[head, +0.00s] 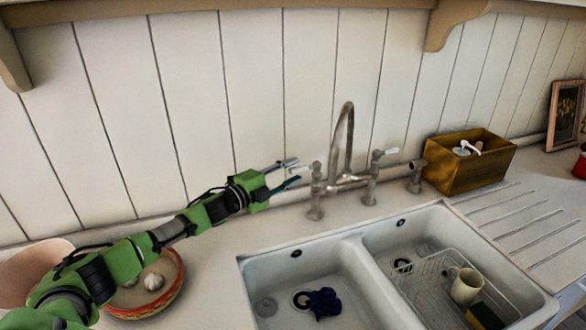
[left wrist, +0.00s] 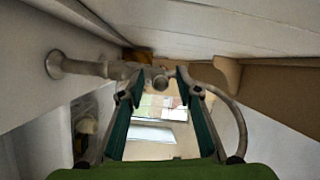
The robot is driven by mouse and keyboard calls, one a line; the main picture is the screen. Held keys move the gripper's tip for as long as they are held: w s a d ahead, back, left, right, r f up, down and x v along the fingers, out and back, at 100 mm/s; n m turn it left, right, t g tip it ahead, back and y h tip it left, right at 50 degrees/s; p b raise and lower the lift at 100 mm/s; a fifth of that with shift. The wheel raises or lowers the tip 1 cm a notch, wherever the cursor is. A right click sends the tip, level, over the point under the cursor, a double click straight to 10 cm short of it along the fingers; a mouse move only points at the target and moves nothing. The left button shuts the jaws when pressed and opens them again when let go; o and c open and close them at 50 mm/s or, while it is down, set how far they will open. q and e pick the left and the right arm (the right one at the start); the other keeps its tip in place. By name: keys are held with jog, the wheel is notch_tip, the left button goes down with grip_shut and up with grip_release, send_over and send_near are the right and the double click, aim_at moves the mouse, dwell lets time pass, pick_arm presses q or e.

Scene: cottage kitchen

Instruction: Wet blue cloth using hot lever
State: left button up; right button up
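The dark blue cloth (head: 322,303) lies crumpled in the left sink basin beside the drain. The metal bridge tap (head: 347,140) stands behind the sink, its tall spout curving up. Its left lever post (head: 315,185) and right lever (head: 384,153) flank the spout; no hot marking is readable. My left gripper (head: 297,172) is open, just left of the left lever post, and seems empty. In the left wrist view, its two green-padded fingers (left wrist: 157,82) are apart, with a metal tap part (left wrist: 160,76) near the tips. Contact cannot be told. My right gripper is not in view.
The right basin (head: 400,225) holds a wire rack (head: 430,275), a cream mug (head: 466,284) and a yellow-green sponge (head: 486,317). A wooden box (head: 466,172) stands right of the tap. A bowl of garlic (head: 173,290) sits on the left counter below my arm.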

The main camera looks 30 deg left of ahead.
pick_arm(q)
jog(key=shift+w+d, duration=0.2)
jog(key=shift+w, duration=0.2)
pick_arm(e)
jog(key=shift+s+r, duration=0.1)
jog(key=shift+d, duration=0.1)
pick_arm(q)
grip_shut()
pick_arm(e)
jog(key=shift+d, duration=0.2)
